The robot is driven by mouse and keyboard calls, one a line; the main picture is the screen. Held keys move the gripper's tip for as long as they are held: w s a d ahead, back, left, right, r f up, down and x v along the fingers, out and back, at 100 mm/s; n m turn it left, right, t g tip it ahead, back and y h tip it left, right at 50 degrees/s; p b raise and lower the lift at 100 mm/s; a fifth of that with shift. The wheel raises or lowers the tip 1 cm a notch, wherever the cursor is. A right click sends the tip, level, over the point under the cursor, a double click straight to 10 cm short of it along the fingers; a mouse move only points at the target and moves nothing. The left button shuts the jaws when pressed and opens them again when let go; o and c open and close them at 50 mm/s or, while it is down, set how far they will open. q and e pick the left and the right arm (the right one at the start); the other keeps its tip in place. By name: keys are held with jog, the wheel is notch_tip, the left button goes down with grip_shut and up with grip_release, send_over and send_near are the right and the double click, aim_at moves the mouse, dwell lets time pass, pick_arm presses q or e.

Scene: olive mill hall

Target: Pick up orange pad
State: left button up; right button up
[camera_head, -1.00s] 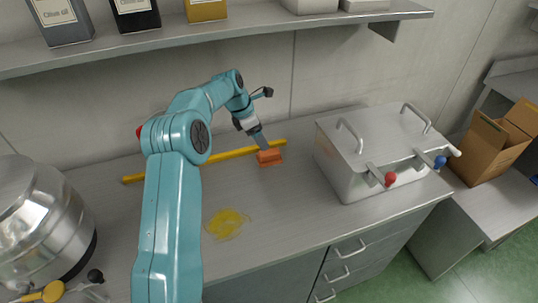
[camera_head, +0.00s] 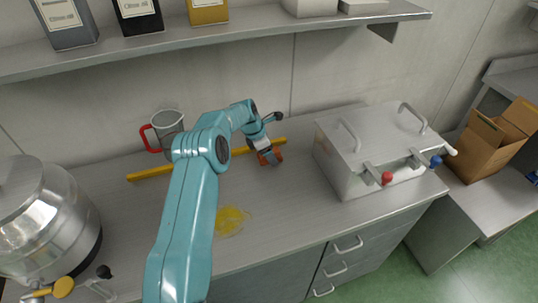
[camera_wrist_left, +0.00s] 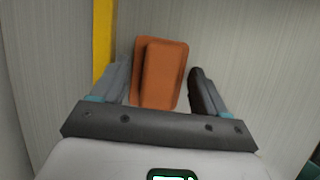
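The orange pad (camera_head: 278,155) lies on the grey counter near the wall, just in front of a yellow bar. In the left wrist view the pad (camera_wrist_left: 163,73) shows as a flat base with a raised narrower block on it. My left gripper (camera_head: 270,157) is down at the pad. In the wrist view its two fingers (camera_wrist_left: 160,85) are open, one on each side of the pad, with gaps visible on both sides. My right gripper is not in view.
The yellow bar (camera_head: 150,173) lies along the counter's back, also in the wrist view (camera_wrist_left: 103,40). A red-handled jug (camera_head: 167,127) stands behind my arm. A yellow puddle (camera_head: 230,221) lies in front. A lidded metal box (camera_head: 345,180) is to the right, a steel vessel (camera_head: 35,215) left.

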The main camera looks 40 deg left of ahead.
pick_arm(q)
jog(key=c, duration=0.5)
jog(key=shift+w+d+f, duration=0.1)
jog(key=shift+w, duration=0.1)
jog(key=shift+c, duration=0.5)
jog(key=shift+s+r, duration=0.1)
jog(key=shift+r, duration=0.1)
notch_tip(320, 180, up, 10)
jog(key=shift+f+b, duration=0.15)
jog(key=shift+b, duration=0.7)
jog(key=shift+o, duration=0.7)
jog(key=shift+m, duration=0.4)
